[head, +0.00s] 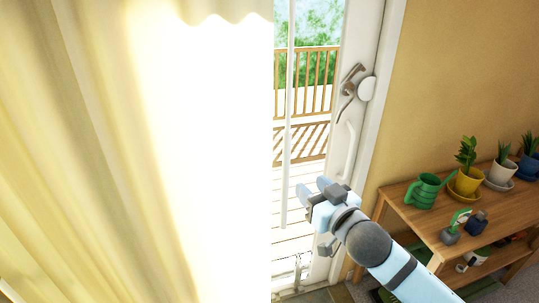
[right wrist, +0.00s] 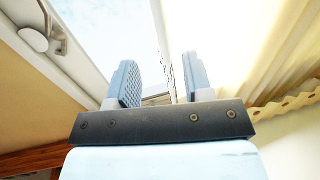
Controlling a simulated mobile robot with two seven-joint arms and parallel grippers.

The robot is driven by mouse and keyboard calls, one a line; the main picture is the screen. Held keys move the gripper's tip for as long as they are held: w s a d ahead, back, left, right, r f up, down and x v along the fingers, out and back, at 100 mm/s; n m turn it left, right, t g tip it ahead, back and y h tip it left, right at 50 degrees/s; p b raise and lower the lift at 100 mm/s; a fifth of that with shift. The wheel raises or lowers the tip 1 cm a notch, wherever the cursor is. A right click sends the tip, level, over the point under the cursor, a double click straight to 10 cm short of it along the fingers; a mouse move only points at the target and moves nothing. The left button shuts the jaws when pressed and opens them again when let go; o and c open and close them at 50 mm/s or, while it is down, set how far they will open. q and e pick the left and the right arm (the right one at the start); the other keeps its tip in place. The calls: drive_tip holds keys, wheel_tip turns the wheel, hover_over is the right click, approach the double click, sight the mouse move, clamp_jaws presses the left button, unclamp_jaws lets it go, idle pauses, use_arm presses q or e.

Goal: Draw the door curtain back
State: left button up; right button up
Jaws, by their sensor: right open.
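The cream door curtain (head: 90,130) hangs in folds over the left half of the head view, washed out by sunlight towards its right edge. It also shows at the right of the right wrist view (right wrist: 275,60). A thin white rod (head: 287,120) hangs just right of the curtain edge, in front of the glass door (head: 310,150). My right gripper (head: 314,190) is open and empty, just right of the rod's lower part; I cannot tell the depth gap. Its two fingers (right wrist: 160,83) stand apart in the right wrist view. My left gripper is not in view.
The white door frame has a lever handle (head: 350,85) and a pull bar (head: 347,150). At right, a wooden shelf (head: 400,200) holds a green watering can (head: 424,191) and several potted plants, close to my right arm. A railed deck (head: 305,80) lies outside.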

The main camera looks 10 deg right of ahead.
sight(288, 162)
drive_tip(key=p+x, duration=0.3)
drive_tip(key=x, duration=0.9)
drive_tip(key=shift+r, duration=0.15)
drive_tip(key=shift+x, duration=0.8)
drive_tip(key=shift+c, duration=0.4)
clamp_jaws()
